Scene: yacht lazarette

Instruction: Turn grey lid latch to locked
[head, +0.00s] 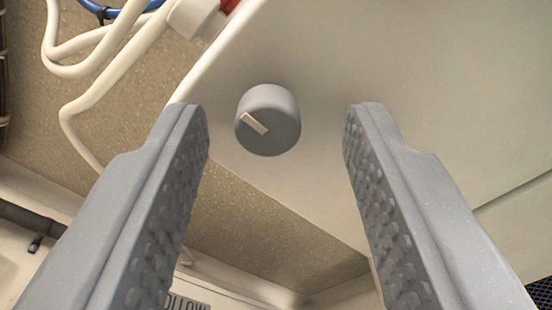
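The grey lid latch (267,120) is a round knob with a pale pointer bar on its face. It sits on a pale lid panel (400,110), near the panel's left edge. The pointer bar lies slanted, from upper left to lower right. My gripper (275,115) is open, with one textured grey finger on each side of the latch in the picture. Clear gaps show between the latch and both fingers. Nothing is held. I cannot tell from this view how far the fingertips are from the latch, and I see no lock markings around it.
White cables (90,95) and a blue hose (110,10) run at the upper left, near a white fitting (194,16) with a red part. A speckled tan surface (265,240) lies beyond the panel. A partly hidden label (188,303) shows at the bottom.

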